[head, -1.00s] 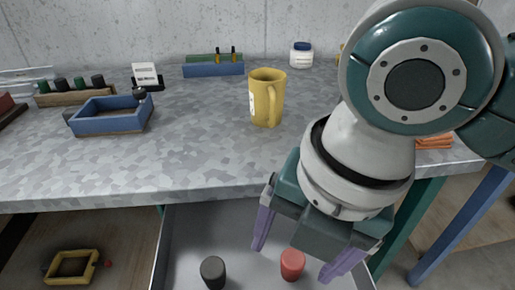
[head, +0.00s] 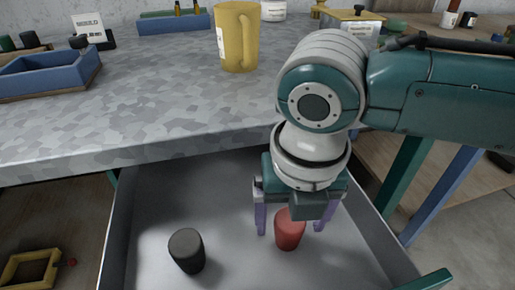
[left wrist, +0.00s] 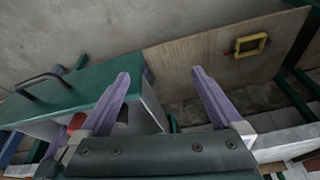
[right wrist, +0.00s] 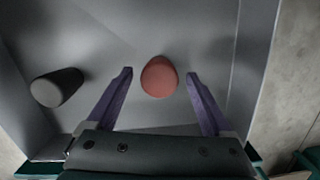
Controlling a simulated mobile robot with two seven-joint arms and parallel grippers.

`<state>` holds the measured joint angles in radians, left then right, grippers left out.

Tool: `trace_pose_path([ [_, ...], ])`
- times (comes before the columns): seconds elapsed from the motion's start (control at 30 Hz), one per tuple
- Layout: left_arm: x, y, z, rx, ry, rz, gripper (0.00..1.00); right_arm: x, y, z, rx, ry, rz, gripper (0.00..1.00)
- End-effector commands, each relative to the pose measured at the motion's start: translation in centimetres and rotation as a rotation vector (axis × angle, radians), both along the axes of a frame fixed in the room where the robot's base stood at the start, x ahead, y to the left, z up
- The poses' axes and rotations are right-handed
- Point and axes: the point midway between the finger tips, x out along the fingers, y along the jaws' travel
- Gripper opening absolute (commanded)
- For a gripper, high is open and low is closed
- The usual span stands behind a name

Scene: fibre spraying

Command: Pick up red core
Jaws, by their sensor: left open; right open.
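The red core (head: 289,232) stands in the open grey drawer (head: 146,200). It also shows in the right wrist view (right wrist: 159,77), between and just beyond the fingertips. My right gripper (head: 290,228) is open, with its purple fingers pointing down on either side of the red core; I cannot tell whether they touch it. A black core (head: 187,250) stands in the drawer to the left, and it shows in the right wrist view (right wrist: 57,87). My left gripper (left wrist: 160,78) is open and empty, seen only in the left wrist view.
The grey worktop (head: 150,130) overhangs the back of the drawer. A yellow mug (head: 238,38) and a blue tray (head: 45,75) stand on it. A yellow frame (head: 30,268) lies low at the left. The drawer's walls surround the cores.

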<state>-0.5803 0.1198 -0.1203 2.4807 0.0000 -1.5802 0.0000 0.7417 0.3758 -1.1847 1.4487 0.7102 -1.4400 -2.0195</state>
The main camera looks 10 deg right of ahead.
Motion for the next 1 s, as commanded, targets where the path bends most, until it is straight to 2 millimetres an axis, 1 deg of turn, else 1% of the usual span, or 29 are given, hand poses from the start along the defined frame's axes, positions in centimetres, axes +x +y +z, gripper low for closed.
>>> trace_pose_path([
  [0.03, -0.01, 0.00, -0.55, 0.000, 0.000, 0.000, 1.00, 0.08, 0.02, -0.97, 0.000, 0.001, -0.001, 0.85],
  [0.1, -0.01, 0.00, -0.70, 0.000, 0.000, 0.000, 1.00, 0.17, 0.00, -1.49, 0.000, 0.000, -0.001, 0.85],
  [0.37, -0.02, 0.00, -0.63, 0.000, 0.000, 0.000, 1.00, 0.24, 0.00, -1.60, 0.001, -0.002, 0.000, 0.85],
  [0.47, -0.02, 0.00, -0.63, 0.000, 0.000, 0.000, 1.00, 0.24, -0.01, -1.59, 0.001, -0.002, 0.000, 0.75],
  [1.0, -0.01, 0.01, -0.64, 0.000, 0.001, 0.000, 1.00, 0.25, -0.03, -1.58, 0.001, -0.002, -0.001, 0.15],
])
